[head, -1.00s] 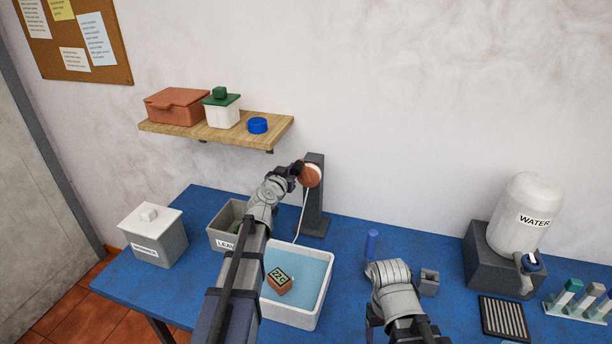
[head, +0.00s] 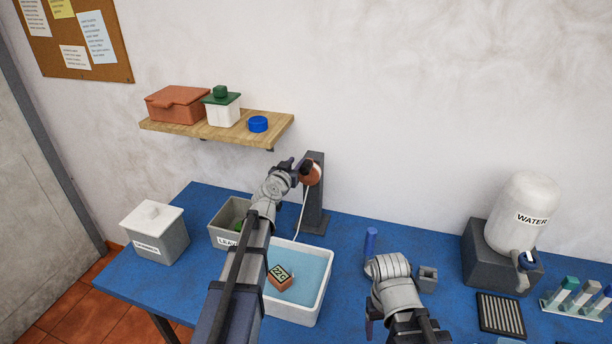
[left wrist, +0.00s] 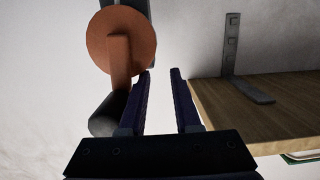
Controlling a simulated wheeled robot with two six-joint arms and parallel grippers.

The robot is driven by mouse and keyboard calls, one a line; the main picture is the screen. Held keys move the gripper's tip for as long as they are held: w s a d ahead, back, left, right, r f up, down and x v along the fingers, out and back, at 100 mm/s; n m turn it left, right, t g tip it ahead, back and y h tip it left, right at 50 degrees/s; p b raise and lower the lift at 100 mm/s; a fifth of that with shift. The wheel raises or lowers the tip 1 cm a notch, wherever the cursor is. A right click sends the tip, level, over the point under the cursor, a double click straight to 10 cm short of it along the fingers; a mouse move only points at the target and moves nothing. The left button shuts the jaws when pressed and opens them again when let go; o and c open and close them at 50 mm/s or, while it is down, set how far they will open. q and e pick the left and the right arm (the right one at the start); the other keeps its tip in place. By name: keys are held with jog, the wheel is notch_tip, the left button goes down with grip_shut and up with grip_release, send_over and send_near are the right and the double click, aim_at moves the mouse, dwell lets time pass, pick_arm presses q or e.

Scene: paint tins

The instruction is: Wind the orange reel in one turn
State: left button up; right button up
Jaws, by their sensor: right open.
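The orange reel (head: 314,176) is mounted near the top of a dark grey post (head: 317,215) at the table's back. In the left wrist view the reel (left wrist: 104,37) is a round disc with an orange crank arm (left wrist: 119,62) and a dark cylindrical handle (left wrist: 107,117). My left gripper (head: 289,165) is beside the reel; in the left wrist view its fingers (left wrist: 160,75) are apart with nothing between them. The handle lies outside them, just left of the left finger. My right gripper (head: 370,325) is low over the table's front, its fingers hardly visible.
A white cord (head: 303,210) hangs from the reel. A white tub (head: 322,300) of blue liquid holds a labelled orange block (head: 280,277). A grey bin (head: 222,215) stands behind my left arm. The wooden shelf (head: 270,133) is close to my left gripper. A water container (head: 525,205) stands right.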

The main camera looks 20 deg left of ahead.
pick_arm(q)
jog(key=shift+s+d, duration=0.15)
jog(key=s+r+p, duration=0.1)
jog(key=s, duration=0.5)
jog(key=shift+s+a, duration=0.2)
jog(key=shift+s, duration=0.15)
